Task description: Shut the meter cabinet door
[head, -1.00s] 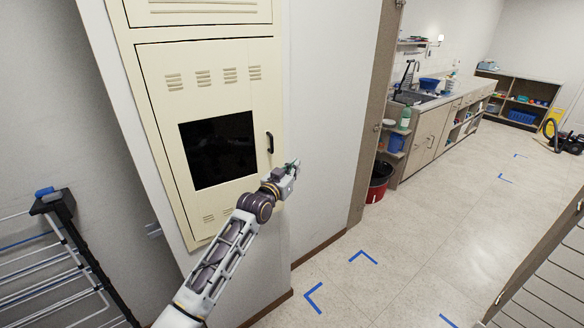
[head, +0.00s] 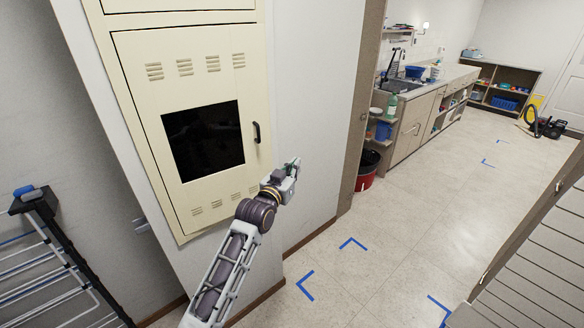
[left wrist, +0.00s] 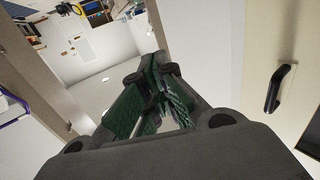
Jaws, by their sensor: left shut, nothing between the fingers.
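The meter cabinet is cream metal, and its door (head: 222,82) has a dark window (head: 203,140), vent slots and a black handle (head: 257,132) near the right edge. The door looks flush with its frame, with only a thin dark line along the top. My left gripper (head: 294,165) is shut and empty, to the lower right of the handle and apart from the door. In the left wrist view its green-padded fingers (left wrist: 150,98) meet with nothing between them, and the handle (left wrist: 279,88) shows at the right. My right gripper is not in view.
A drying rack (head: 50,245) stands at the lower left. A wooden door post (head: 362,100) is right of the cabinet wall, with a red bucket (head: 367,168) beyond. A slatted panel (head: 535,265) is at the lower right. The floor between, with blue tape marks (head: 305,285), is clear.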

